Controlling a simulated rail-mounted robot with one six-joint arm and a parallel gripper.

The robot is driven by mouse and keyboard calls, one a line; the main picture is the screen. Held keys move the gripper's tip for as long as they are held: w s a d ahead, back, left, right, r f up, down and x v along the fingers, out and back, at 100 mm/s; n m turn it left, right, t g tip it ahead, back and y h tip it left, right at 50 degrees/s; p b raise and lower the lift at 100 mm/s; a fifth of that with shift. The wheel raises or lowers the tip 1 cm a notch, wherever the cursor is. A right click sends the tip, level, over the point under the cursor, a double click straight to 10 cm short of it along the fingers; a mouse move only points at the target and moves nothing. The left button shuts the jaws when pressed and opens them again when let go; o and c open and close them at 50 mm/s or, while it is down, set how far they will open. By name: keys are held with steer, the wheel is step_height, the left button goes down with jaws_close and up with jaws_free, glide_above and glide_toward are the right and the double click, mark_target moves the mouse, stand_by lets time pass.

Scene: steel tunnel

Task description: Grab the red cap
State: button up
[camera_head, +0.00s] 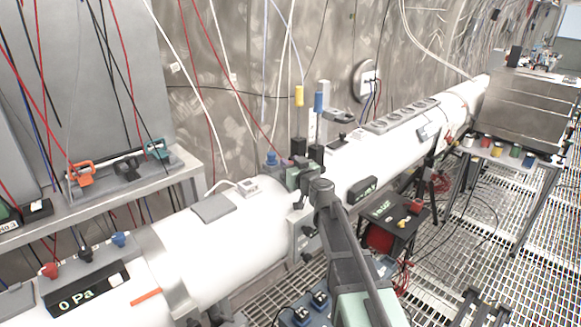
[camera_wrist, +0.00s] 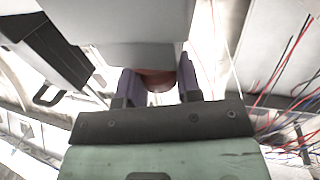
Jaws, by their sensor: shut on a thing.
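My gripper (camera_head: 307,150) is beside the white pipe in the head view, near the middle of the picture. In the wrist view its two dark fingers (camera_wrist: 159,85) are on either side of a rounded reddish cap (camera_wrist: 157,77). The gripper is shut on this cap. A pale grey surface (camera_wrist: 130,50) lies just beyond and above the cap and hides part of it. In the head view I cannot make out the held cap. Another red cap (camera_head: 50,270) stands at the lower left, behind the black "0 Pa" display (camera_head: 88,287).
The white pipe (camera_head: 235,250) runs from lower left to upper right. A blue cap (camera_head: 271,158) stands near my gripper. A bench (camera_head: 110,195) with orange and teal handles is at left. A black display box (camera_head: 395,213) stands right of my arm. Grated floor (camera_head: 470,235) is open at right.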

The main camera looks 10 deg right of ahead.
step_height(320, 180, up, 20)
steer(key=p, duration=1.9)
steer(key=shift+p, duration=0.35)
